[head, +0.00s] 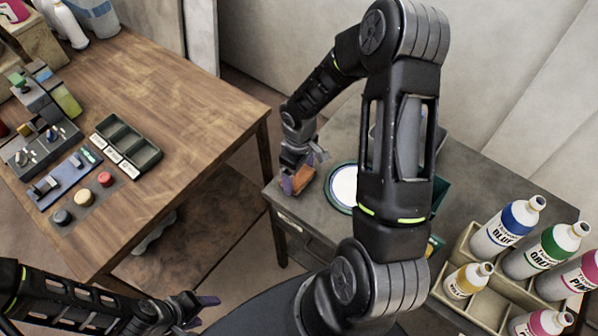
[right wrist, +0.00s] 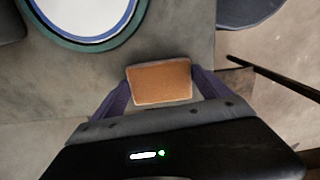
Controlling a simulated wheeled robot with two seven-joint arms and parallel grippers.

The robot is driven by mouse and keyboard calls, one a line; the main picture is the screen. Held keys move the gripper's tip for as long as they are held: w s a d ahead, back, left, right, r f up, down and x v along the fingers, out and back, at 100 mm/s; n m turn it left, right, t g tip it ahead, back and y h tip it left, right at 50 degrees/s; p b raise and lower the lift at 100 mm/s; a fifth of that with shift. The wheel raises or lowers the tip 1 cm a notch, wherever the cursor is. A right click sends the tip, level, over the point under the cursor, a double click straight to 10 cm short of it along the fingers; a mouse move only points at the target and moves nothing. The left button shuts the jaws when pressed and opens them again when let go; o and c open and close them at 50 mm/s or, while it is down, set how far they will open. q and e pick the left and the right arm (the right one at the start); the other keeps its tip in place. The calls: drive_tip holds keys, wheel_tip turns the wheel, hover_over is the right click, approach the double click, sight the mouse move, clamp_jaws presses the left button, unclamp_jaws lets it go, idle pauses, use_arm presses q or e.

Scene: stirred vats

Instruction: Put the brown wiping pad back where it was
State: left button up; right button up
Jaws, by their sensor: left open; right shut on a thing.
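The brown wiping pad (head: 299,179) is in my right gripper (head: 298,181) at the left corner of the grey table in the head view. In the right wrist view the pad (right wrist: 160,82) sits between the two purple fingers of the right gripper (right wrist: 160,95), which are shut on its sides. Whether the pad touches the table top cannot be told. My left gripper (head: 207,309) is open and empty at the bottom left of the head view, away from the pad.
A white round vat with a green rim (head: 343,186) stands on the grey table (head: 320,230), right of the pad, partly hidden by my right arm. A crate (head: 470,310) of paint bottles stands at the right. A wooden table (head: 190,100) with trays and buttons is at the left.

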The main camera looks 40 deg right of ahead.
sight(299, 176)
drive_tip(key=shift+f, duration=0.1)
drive_tip(key=o, duration=1.7)
drive_tip(key=shift+r, duration=0.5)
wheel_tip(299, 176, up, 11)
drive_tip(key=shift+w+r+b, duration=0.15)
drive_tip(key=shift+b, duration=0.5)
